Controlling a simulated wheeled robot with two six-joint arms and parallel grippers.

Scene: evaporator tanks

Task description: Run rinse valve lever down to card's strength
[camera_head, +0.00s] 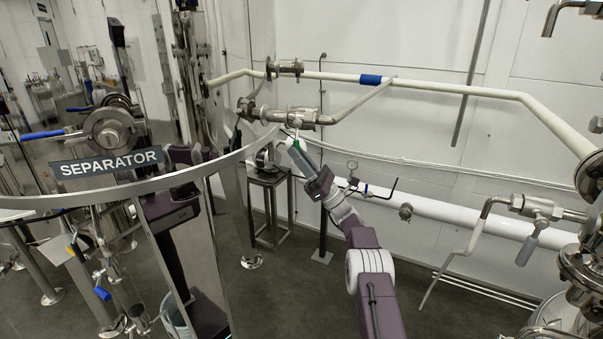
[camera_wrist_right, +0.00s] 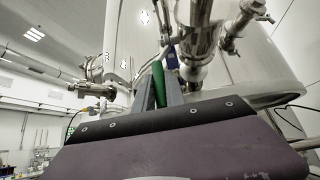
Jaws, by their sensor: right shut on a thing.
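My right gripper (camera_head: 297,152) reaches up from below to the valve fitting (camera_head: 291,117) on the pipework at the wall. It is shut on a green-gripped lever (camera_wrist_right: 158,82), which stands between the two fingers in the wrist view. The lever's exact angle and any strength marks cannot be read. I cannot make out a card with readable text. The fingers of my left gripper do not show.
A pale pipe with a blue band (camera_head: 371,79) runs along the wall above. A curved steel rim with a SEPARATOR sign (camera_head: 110,163) crosses the left. Steel pipework (camera_head: 540,208) stands at right. A small dark stand (camera_head: 268,190) is behind my gripper. Some grey floor is open.

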